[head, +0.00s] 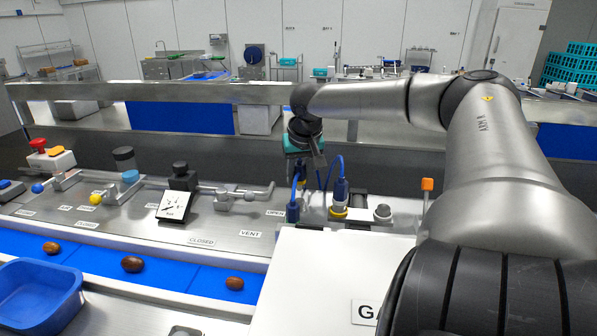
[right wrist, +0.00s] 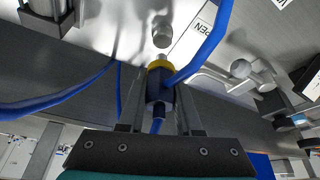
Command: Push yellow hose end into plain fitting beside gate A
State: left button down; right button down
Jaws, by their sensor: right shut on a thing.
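In the right wrist view, my right gripper (right wrist: 160,92) is shut on the yellow hose end (right wrist: 158,66), a blue body with a yellow collar and a short metal nose. A plain metal fitting (right wrist: 162,36) lies just beyond the nose, nearly in line. The two look apart, but the depth is hard to judge. In the head view, my right gripper (head: 304,160) hangs over the console, by two blue hose connectors. One connector (head: 340,190) has a yellow ring at its base; I cannot tell whether it is the held one. My left gripper is out of view.
Blue hose (right wrist: 208,45) loops close around the held end. A bare metal fitting (head: 382,213) and an orange-topped post (head: 427,186) stand to the right. A white box (head: 310,275) fills the front.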

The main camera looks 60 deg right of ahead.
aim_at(299, 189)
jog(key=shift+f+b, duration=0.7)
jog(key=shift+f, duration=0.35)
jog(key=shift+f+b, duration=1.2)
jog(key=shift+f, duration=0.2)
dwell(1.5)
jog(key=c, duration=1.4)
grip_release()
jog(key=o, duration=0.9)
jog(key=shift+o, duration=0.3)
jog(key=shift+o, duration=1.3)
